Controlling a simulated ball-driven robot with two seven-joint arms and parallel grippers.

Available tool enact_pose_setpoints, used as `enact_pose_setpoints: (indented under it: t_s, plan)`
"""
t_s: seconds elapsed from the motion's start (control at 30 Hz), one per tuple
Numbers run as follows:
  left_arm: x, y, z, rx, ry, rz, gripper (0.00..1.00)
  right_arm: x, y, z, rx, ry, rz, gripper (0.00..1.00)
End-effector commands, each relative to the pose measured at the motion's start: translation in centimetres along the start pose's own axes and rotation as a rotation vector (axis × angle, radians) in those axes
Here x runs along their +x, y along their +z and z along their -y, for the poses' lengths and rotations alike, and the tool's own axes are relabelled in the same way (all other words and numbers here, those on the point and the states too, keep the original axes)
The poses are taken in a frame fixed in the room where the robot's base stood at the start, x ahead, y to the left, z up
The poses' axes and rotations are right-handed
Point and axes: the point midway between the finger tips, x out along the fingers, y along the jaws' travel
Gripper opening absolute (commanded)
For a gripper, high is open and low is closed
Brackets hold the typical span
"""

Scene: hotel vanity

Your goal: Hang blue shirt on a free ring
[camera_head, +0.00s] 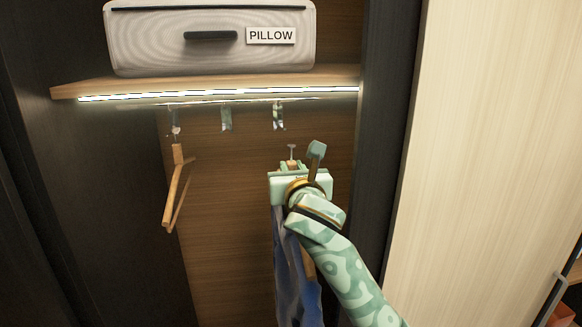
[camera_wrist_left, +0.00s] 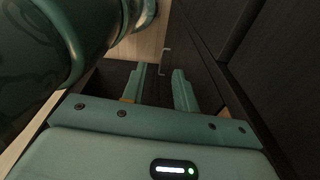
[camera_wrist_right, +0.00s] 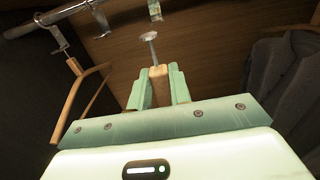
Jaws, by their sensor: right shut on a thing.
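The blue shirt (camera_head: 297,280) hangs below my right gripper (camera_head: 291,168). In the right wrist view my right gripper (camera_wrist_right: 158,92) is shut on the wooden neck of its hanger (camera_wrist_right: 157,72), with a metal pin and flat head sticking up. Three metal rings hang under the shelf. The left ring (camera_head: 175,122) carries an empty wooden hanger (camera_head: 176,185). The middle ring (camera_head: 226,119) and right ring (camera_head: 278,117) look empty. The pin is below the right ring, apart from it. My left gripper (camera_wrist_left: 160,90) shows only in its wrist view, open and empty.
The lit shelf (camera_head: 65,92) bears a grey pillow case (camera_head: 150,40) labelled PILLOW. A dark wall stands at left and a dark upright (camera_head: 385,130) with a pale door panel (camera_head: 490,140) at right. Grey cloth (camera_wrist_right: 290,90), unclear whose, shows in the right wrist view.

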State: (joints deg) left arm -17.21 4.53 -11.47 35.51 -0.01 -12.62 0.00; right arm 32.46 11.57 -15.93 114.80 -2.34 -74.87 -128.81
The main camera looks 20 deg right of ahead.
Motion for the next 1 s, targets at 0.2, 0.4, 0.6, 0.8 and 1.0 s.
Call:
enact_pose_setpoints:
  t_s: [0.2, 0.4, 0.6, 0.8, 1.0]
  plan:
    - [0.0, -0.1, 0.0, 0.0, 0.0, -0.001, 0.29, -1.3, 0.1, 0.0, 0.001, 0.0, 0.002, 0.0]
    - [0.0, -0.1, 0.1, 0.0, -0.001, -0.001, 0.29, -2.5, 0.1, 0.0, 0.001, 0.001, 0.002, 0.0]
    - [0.0, -0.1, 0.1, 0.0, -0.001, -0.002, 0.29, -3.1, 0.1, 0.0, 0.001, 0.0, 0.002, 0.0]
    - [0.0, -0.1, 0.1, 0.0, -0.001, -0.002, 0.29, -3.1, 0.1, 0.0, 0.001, 0.0, 0.002, 0.0]
    - [0.8, 0.0, 0.1, 0.0, -0.001, -0.001, 0.29, -3.2, -1.2, 0.0, 0.001, 0.003, 0.001, 0.0]
